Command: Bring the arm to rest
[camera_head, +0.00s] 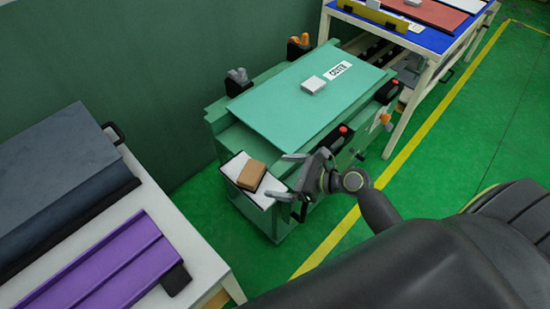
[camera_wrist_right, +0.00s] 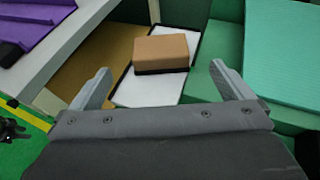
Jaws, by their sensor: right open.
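My right gripper (camera_head: 282,176) is open and empty in the head view, just right of a white tray with a dark rim (camera_head: 232,165). A brown block with a dark underside (camera_head: 251,175) lies on that tray. In the right wrist view the two fingers of my right gripper (camera_wrist_right: 160,88) stand wide apart. The block (camera_wrist_right: 161,50) lies on the tray (camera_wrist_right: 140,92) beyond them, with no visible contact. My right arm reaches in from the lower right of the head view. My left gripper is not in view.
A green bench (camera_head: 275,108) carries a small white box (camera_head: 313,84), a label (camera_head: 340,70) and clamps round its edge. A white table (camera_head: 190,250) with a purple panel (camera_head: 100,265) stands at left. A blue-topped table (camera_head: 420,38) stands at the back right. Green floor is open at right.

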